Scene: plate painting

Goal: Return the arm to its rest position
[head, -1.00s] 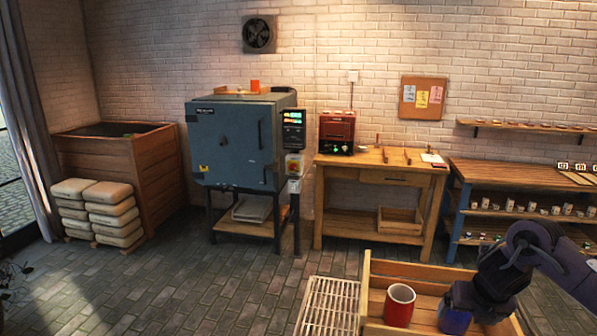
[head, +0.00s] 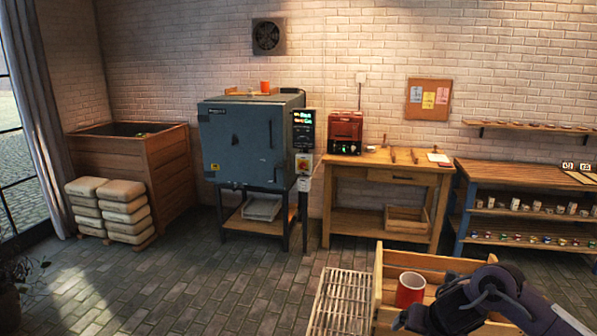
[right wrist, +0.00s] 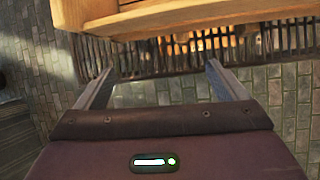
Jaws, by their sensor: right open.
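My right arm comes in from the lower right of the head view, and my right gripper (head: 405,322) is in front of the wooden crate (head: 430,262). In the right wrist view the right gripper (right wrist: 160,85) is open, its two fingers wide apart with nothing between them. Beyond the fingers are a slatted rack (right wrist: 190,48) and a wooden edge (right wrist: 180,15). A red cup (head: 410,290) stands in the crate, left of my arm. The blue cup is not visible now. My left gripper is not in view.
A pale slatted rack (head: 340,300) lies left of the crate. A wooden workbench (head: 385,168) with a red box (head: 345,132), a blue-grey kiln (head: 240,145) and shelves (head: 530,180) stand along the back wall.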

